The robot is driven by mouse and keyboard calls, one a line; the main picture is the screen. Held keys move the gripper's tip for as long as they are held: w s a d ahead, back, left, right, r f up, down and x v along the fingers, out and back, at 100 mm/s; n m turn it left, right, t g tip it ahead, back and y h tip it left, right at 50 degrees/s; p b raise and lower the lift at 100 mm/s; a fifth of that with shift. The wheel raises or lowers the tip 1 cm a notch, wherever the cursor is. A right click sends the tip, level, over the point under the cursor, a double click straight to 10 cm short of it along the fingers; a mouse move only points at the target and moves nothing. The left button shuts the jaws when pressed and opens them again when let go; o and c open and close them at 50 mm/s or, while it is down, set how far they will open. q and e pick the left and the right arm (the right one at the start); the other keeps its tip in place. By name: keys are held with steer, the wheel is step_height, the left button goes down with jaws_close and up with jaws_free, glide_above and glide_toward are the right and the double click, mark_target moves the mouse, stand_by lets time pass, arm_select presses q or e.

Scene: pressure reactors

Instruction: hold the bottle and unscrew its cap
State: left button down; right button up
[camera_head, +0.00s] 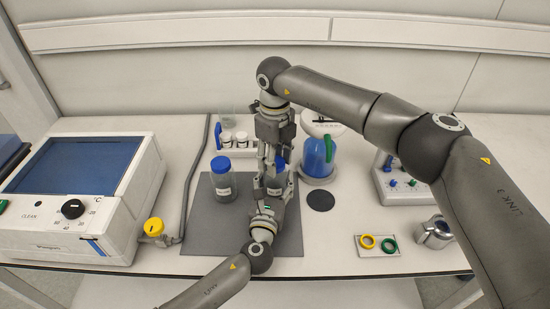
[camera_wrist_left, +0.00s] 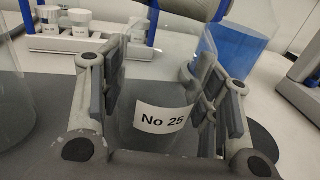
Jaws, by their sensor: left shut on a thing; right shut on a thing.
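The held bottle (camera_wrist_left: 150,140) is clear with a white label reading "No 25". It stands upright on the dark mat (camera_head: 200,225), between the fingers of my left gripper (camera_wrist_left: 168,95), which is shut on it. In the head view the bottle (camera_head: 275,184) is largely hidden by both grippers. My right gripper (camera_head: 272,160) points down from above and is shut at the bottle's blue cap (camera_head: 282,162), of which only a part shows. Whether the cap has turned cannot be told. The left gripper also shows in the head view (camera_head: 271,188), in front of the bottle.
A second blue-capped bottle (camera_head: 222,188) stands close left on the mat. A white heating device (camera_head: 85,200) is further left. A rack with white-lidded jars (camera_head: 235,150) and a blue-filled vessel (camera_head: 318,158) stand behind. Yellow and green rings (camera_head: 378,244) lie at the right.

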arm_select(q)
steer(key=shift+f, duration=0.1)
arm_select(e)
steer(key=n, duration=1.9)
steer(key=shift+r, duration=0.1)
steer(key=n, duration=0.7)
steer(key=shift+r, duration=0.15)
steer(key=shift+r, duration=0.95)
